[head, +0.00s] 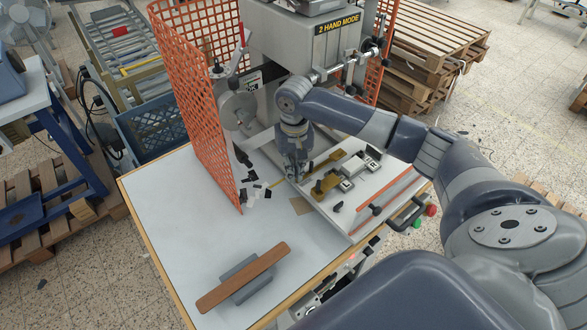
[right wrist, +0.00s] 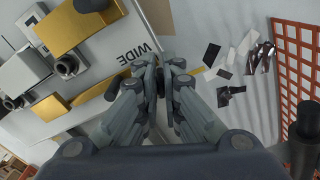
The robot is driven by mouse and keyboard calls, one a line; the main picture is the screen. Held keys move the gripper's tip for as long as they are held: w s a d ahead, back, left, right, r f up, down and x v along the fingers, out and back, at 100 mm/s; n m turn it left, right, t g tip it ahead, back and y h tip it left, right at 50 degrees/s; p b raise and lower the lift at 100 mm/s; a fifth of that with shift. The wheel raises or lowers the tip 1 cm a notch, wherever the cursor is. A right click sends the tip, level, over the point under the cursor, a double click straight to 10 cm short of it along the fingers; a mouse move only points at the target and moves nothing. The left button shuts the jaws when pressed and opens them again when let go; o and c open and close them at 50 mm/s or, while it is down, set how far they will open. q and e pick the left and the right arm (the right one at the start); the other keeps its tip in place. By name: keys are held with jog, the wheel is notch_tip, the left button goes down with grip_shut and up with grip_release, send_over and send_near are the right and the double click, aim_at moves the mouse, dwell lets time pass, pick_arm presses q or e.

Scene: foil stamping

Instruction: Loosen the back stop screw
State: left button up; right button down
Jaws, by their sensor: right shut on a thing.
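My right gripper (head: 298,176) is over the left part of the press bed plate (head: 335,218), fingers pointing down. In the right wrist view its fingertips (right wrist: 162,68) are closed together just beside the "WIDE" marking. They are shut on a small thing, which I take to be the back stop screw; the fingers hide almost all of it. Brass stop pieces (head: 325,186) with grey blocks lie to the right on the plate; they also show in the right wrist view (right wrist: 80,25). My left gripper is not in view.
The press (head: 290,45) stands behind, with an orange mesh guard (head: 200,95) at left. Dark foil scraps (head: 257,192) lie left of the plate. A brown bar on a grey block (head: 243,277) lies at the table's front. The table's left part is clear.

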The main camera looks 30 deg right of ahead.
dwell(0.3)
jog(key=c, duration=1.8)
grip_release()
jog(key=shift+o, duration=0.2)
jog(key=shift+r, duration=3.8)
jog(key=shift+c, duration=0.3)
